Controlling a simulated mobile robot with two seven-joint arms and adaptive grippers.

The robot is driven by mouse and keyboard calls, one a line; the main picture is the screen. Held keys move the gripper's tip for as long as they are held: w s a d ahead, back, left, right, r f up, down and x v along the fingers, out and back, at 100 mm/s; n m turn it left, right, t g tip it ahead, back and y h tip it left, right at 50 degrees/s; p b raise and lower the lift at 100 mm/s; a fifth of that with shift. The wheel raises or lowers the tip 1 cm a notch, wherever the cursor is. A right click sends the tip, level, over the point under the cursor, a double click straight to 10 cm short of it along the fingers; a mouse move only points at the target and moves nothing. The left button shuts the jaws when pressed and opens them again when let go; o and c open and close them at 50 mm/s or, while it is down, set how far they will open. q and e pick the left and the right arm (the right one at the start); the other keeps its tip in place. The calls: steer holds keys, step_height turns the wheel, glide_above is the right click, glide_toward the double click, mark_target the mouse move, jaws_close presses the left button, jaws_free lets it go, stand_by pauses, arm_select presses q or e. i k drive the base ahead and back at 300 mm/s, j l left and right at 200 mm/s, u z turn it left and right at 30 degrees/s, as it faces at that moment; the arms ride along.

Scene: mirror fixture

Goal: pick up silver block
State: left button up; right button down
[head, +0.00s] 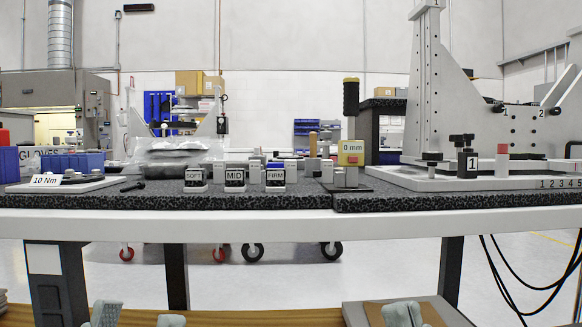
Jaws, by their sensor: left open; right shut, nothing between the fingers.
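Small silver-grey blocks with dark labels stand along the front of the dark speckled slab (290,200) on the bench: a SOFT block (195,187), a MID block (235,187) and a FIRM block (276,187). I cannot tell which one is the silver block. More small grey blocks stand behind them, partly hidden. My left gripper (138,317) shows at the bottom edge, low in front of the bench, fingers apart and empty. My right gripper (403,314) is at the bottom edge further right, fingers together. Both are below the bench top and far from the blocks.
The bench's white front edge (280,227) lies between my grippers and the blocks. A tall grey fixture (425,90) is at right, a 10 Nm plate (70,185) at left. Clear wrapping (180,150) lies behind.

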mark_target(326, 173)
steer(key=k+l+z, duration=0.1)
steer(key=l+z, duration=0.15)
steer(key=z, duration=0.25)
steer(key=l+z, duration=0.3)
steer(key=z, duration=0.2)
steer(key=k+l, duration=0.05)
